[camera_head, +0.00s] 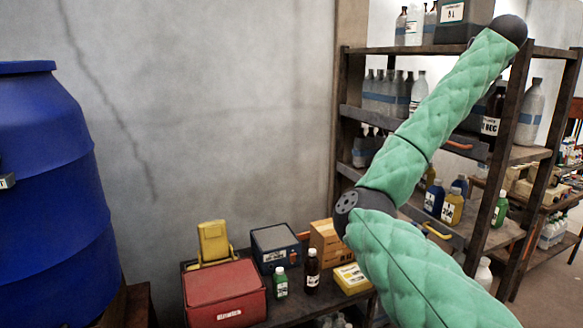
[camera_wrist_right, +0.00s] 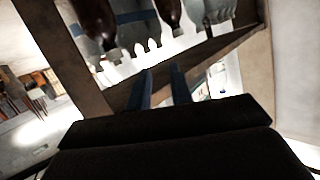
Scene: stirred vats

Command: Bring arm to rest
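My right arm (camera_head: 418,145), in a green quilted sleeve, rises from the lower right of the head view and bends up to the upper right, in front of the shelf rack. Its hand is not visible in the head view. In the right wrist view, the two narrow blue fingers of my right gripper (camera_wrist_right: 163,88) stand apart with nothing between them. Beyond them is a brown shelf board (camera_wrist_right: 215,58) with bottles, seen upside down. My left arm and gripper are in neither view.
A shelf rack (camera_head: 527,95) full of bottles stands behind the arm. A low table holds a red case (camera_head: 222,292), a cardboard box (camera_head: 330,242) and small bottles. A large blue vat (camera_head: 45,190) stands at left. The wall between is bare.

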